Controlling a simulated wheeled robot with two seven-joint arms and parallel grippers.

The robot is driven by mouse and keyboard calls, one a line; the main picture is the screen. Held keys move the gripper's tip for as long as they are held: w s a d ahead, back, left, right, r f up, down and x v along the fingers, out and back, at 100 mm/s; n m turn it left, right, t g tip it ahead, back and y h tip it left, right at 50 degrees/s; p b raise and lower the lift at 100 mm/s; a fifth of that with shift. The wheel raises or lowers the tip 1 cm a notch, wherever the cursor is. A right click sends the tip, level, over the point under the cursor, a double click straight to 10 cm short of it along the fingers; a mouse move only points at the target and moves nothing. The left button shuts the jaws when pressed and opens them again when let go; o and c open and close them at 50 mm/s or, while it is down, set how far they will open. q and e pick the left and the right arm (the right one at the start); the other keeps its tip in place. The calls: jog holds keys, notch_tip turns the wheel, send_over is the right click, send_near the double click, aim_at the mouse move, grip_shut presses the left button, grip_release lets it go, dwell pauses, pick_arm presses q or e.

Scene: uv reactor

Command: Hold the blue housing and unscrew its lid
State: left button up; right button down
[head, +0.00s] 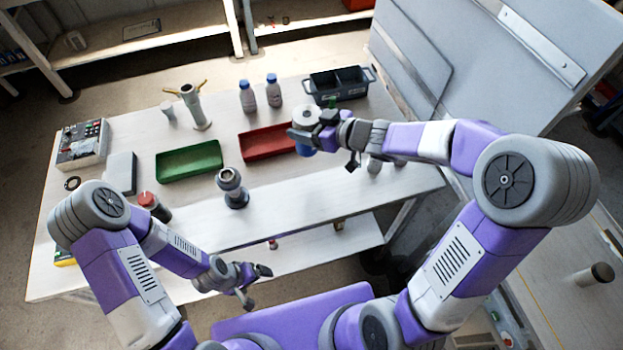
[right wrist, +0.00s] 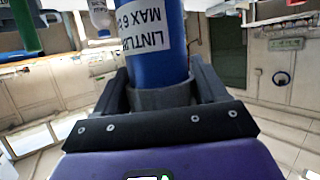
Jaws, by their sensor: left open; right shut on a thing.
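The blue housing (right wrist: 158,25) is a blue cylinder with a white printed label, between the fingers of my right gripper (right wrist: 160,95) in the right wrist view. A grey collar rings it at the fingers. In the head view, my right gripper (head: 318,137) is shut on the housing, whose blue lower part (head: 304,150) shows below the fingers. A pale round top (head: 306,114), which looks like the lid, sits on it. I cannot tell whether the housing touches the table. My left gripper (head: 250,284) is open and empty in front of the table's near edge, well away from the housing.
A red tray (head: 262,148) lies just left of the housing, and a green tray (head: 188,163) further left. A grey fitting (head: 231,184) stands near the front edge. Two blue-capped bottles (head: 260,94) and a dark caddy (head: 340,88) stand behind. The table's front middle is clear.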

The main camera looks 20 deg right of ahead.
aim_at(312, 154)
jog(key=shift+s+d+f+n+g+y, duration=0.2)
jog(key=shift+s+f+n+g+y, duration=0.25)
jog(key=shift+s, duration=0.3)
jog(key=shift+n, duration=0.25)
jog(key=f+b, duration=0.2)
jog(key=f, duration=0.1)
jog(key=f+b, duration=0.1)
jog(key=f, duration=0.1)
jog(key=shift+s+f, duration=0.1)
jog(key=shift+s, duration=0.15)
jog(key=shift+f+b, duration=1.35)
jog(key=shift+f, duration=1.3)
jog(key=shift+f, duration=0.15)
grip_release()
jog(key=p+v, duration=0.4)
jog(key=v, duration=0.8)
